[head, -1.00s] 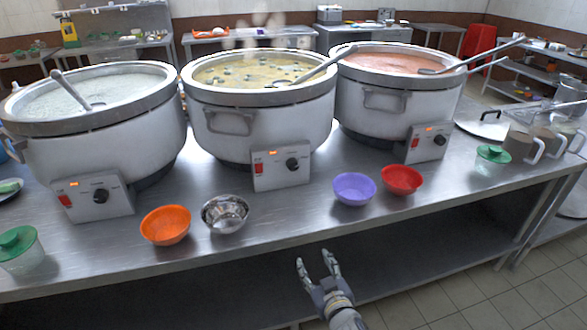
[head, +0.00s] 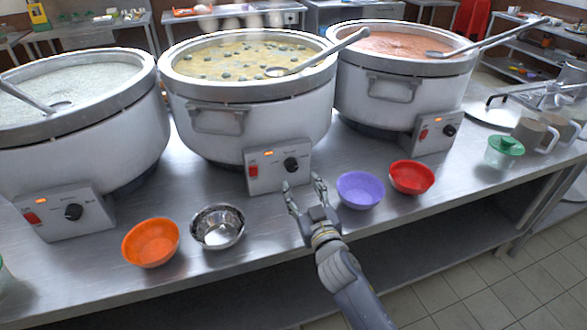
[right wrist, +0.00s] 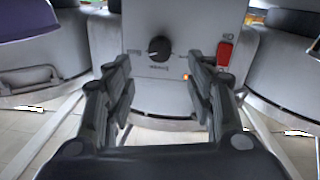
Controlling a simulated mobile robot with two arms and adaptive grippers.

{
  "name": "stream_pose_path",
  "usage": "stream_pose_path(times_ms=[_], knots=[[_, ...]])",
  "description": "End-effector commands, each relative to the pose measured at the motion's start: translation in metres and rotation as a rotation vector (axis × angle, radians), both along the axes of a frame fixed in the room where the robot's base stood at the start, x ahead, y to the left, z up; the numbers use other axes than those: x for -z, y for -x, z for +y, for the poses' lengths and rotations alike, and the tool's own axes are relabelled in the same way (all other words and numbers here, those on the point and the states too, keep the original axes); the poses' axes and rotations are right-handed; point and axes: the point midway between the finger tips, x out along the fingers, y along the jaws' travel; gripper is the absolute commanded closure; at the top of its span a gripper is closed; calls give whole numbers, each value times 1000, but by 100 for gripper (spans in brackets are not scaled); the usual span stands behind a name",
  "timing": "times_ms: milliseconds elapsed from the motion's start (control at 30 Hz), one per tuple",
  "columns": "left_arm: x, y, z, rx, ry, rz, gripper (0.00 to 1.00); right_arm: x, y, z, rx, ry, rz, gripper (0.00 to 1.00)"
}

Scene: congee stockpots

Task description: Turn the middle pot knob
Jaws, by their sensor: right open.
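The middle pot (head: 248,110) holds a yellowish congee with dark pieces and a ladle. Its control box (head: 277,166) carries a red switch, a lit orange indicator and a black round knob (head: 291,165). My right gripper (head: 303,186) is open and empty, just in front of and below this box in the head view. In the right wrist view the knob (right wrist: 159,48) shows beyond the open fingers (right wrist: 162,80), between them and apart from them. That view looks upside down, with the red switch at right. My left gripper is not in view.
A purple bowl (head: 360,190) stands close right of my right gripper, with a red bowl (head: 411,177) beyond it. A metal bowl (head: 217,227) and an orange bowl (head: 151,243) stand to the left. The left pot (head: 75,110) and right pot (head: 400,85) flank the middle one.

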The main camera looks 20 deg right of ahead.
Motion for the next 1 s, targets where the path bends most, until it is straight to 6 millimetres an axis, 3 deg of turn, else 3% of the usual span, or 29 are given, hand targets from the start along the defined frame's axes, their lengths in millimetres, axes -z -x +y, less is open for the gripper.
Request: stream_pose_path(times_ms=[167, 400, 600, 867, 900, 1000], knots=[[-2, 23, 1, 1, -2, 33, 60, -1, -34, 0, 1, 2, -1, 50], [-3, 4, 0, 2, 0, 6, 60, -1, -65, -1, 1, 1, -1, 50], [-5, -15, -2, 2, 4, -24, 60, 0, -75, -1, 0, 0, 0, 50], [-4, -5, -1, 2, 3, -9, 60, 0, -76, -1, 0, 0, 0, 50], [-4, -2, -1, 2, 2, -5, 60, 0, -76, -1, 0, 0, 0, 52], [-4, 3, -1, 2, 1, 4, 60, 0, -76, -1, 0, 0, 1, 74]])
